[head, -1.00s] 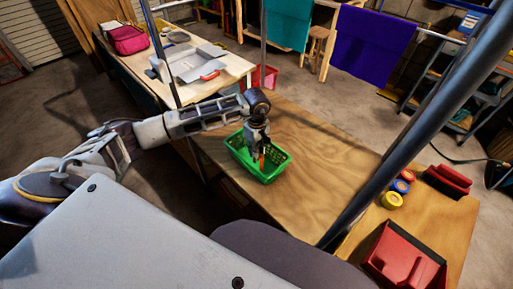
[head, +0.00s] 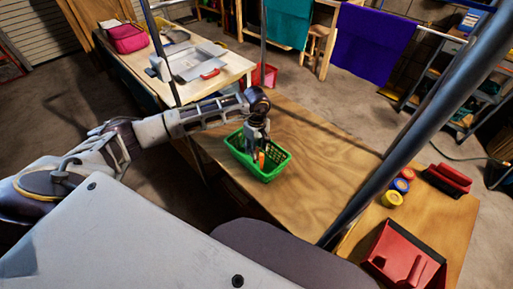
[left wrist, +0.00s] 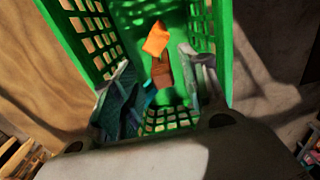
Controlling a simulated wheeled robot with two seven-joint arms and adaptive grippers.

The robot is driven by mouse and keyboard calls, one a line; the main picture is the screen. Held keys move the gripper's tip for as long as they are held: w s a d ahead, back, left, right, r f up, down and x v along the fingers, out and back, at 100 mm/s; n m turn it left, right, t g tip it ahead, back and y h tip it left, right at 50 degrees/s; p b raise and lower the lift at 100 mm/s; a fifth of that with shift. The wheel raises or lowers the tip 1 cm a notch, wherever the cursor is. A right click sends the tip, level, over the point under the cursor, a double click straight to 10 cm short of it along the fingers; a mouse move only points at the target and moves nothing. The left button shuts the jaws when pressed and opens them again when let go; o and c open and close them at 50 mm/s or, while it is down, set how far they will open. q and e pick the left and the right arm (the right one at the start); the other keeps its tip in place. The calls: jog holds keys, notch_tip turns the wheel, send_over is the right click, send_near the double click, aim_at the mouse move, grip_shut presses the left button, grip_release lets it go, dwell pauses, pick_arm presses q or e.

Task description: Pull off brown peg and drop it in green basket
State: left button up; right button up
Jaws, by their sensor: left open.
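The green basket (head: 278,171) stands on the wooden table, and my left gripper (head: 258,154) points down into it. In the left wrist view, the basket (left wrist: 222,40) surrounds the open, spread fingers of the left gripper (left wrist: 155,60). A brown peg (left wrist: 161,73) lies inside the basket between the fingers, apparently not clamped. An orange peg (left wrist: 156,38) lies against its far end and also shows in the head view (head: 262,159). A small blue piece (left wrist: 150,97) shows partly below the brown peg. My right gripper is out of view.
The wooden tabletop (head: 325,165) is clear right of the basket. A dark metal pole (head: 400,150) crosses the right side. Tape rolls (head: 391,199) and a red dustpan (head: 405,256) lie at the right. A teal cloth (head: 288,22) and a purple cloth (head: 372,45) hang at the back.

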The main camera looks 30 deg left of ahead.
pick_arm(q)
notch_tip(320, 180, up, 12)
dwell(0.7)
jog(key=shift+f, duration=0.1)
dwell(0.3)
